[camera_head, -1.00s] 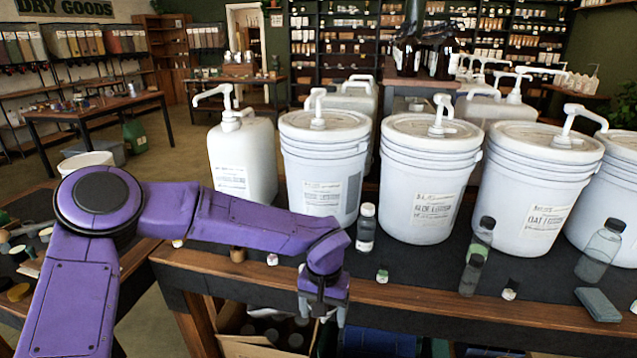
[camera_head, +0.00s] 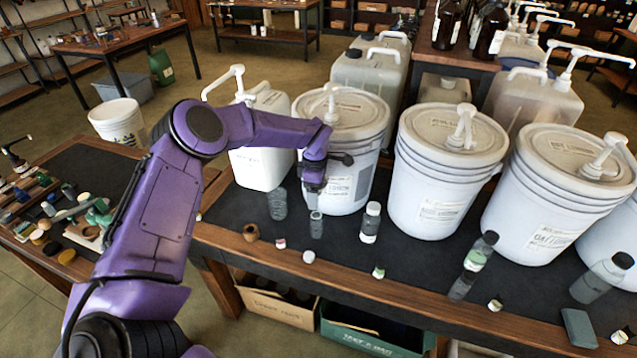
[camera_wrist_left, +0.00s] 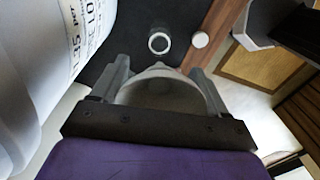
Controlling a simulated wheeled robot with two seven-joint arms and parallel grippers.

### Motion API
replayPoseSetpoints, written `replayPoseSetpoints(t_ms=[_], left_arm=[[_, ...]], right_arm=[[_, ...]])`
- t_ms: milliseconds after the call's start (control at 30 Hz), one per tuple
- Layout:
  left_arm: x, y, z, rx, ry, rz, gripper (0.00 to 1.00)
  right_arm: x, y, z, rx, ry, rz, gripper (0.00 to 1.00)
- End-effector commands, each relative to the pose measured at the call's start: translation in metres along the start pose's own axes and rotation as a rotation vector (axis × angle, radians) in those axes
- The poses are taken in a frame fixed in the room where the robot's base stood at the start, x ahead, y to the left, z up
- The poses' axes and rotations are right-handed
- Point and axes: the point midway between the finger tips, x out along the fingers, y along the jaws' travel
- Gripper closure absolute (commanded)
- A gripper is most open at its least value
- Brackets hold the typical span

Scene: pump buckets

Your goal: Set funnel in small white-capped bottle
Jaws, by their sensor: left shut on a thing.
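My left gripper (camera_head: 314,186) is above the table in front of a white bucket. In the left wrist view its fingers are shut on a grey funnel (camera_wrist_left: 160,88), whose wide bowl sits between them. Below and apart from the funnel, a small clear bottle (camera_head: 317,224) stands upright. Its round open mouth (camera_wrist_left: 158,42) shows beyond the funnel in the wrist view. A loose white cap (camera_head: 309,257) lies on the table in front of this bottle and also shows in the wrist view (camera_wrist_left: 200,39). My right gripper is not in view.
A larger clear bottle (camera_head: 277,204) stands left of the small one, and a white-capped bottle (camera_head: 370,222) stands right. A brown pot (camera_head: 251,232) and small jars line the front edge. White pump buckets (camera_head: 440,180) block the back.

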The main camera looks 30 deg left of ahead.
Motion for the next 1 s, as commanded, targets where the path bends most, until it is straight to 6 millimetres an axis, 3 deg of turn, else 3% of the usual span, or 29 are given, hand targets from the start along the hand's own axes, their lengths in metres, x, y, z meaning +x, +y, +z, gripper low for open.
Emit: replayPoseSetpoints(t_ms=[500,1000], left_arm=[[0.037,0.001,0.001,0.004,-0.001,0.003,0.54],[0.039,0.001,0.001,0.005,-0.001,0.003,0.54]], right_arm=[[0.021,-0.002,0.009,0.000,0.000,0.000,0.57],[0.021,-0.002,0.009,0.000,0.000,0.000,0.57]])
